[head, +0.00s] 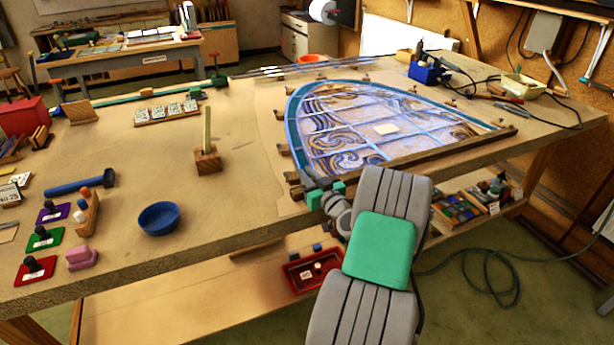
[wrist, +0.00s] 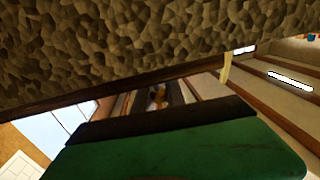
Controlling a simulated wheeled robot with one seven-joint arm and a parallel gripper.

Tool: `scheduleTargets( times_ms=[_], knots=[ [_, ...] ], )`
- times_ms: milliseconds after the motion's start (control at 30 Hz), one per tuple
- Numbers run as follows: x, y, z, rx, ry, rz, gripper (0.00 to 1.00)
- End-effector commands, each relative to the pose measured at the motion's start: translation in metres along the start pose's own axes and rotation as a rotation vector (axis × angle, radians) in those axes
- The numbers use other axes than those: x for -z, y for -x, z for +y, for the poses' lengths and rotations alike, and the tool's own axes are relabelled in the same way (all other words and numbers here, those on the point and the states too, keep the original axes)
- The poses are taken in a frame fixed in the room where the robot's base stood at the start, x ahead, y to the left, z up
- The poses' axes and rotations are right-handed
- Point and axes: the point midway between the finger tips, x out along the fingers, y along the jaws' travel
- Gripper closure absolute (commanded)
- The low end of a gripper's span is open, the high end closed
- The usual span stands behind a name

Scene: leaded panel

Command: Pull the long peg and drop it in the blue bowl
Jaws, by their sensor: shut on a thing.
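The long peg (head: 207,124) is pale and stands upright in a small wooden block (head: 208,160) on the workbench, left of the leaded panel. The blue bowl (head: 159,218) sits near the bench's front edge, below and left of the block, and looks empty. My gripper (head: 326,195) is at the front edge of the bench, by the panel's lower left corner, well to the right of peg and bowl. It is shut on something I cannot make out. In the wrist view a green part fills the bottom and hides the fingertips.
The leaded panel (head: 345,125) covers the bench's right half. The bench's rough edge (wrist: 150,45) is close in the wrist view. The bench is clear between block and bowl.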

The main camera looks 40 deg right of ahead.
Motion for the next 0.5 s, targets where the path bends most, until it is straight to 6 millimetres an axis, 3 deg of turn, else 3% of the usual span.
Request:
scheduleTargets(
  times_ms=[500],
  knots=[
    [0.019, 0.000, 0.000, 0.001, 0.001, 0.001, 1.00]
  ],
)
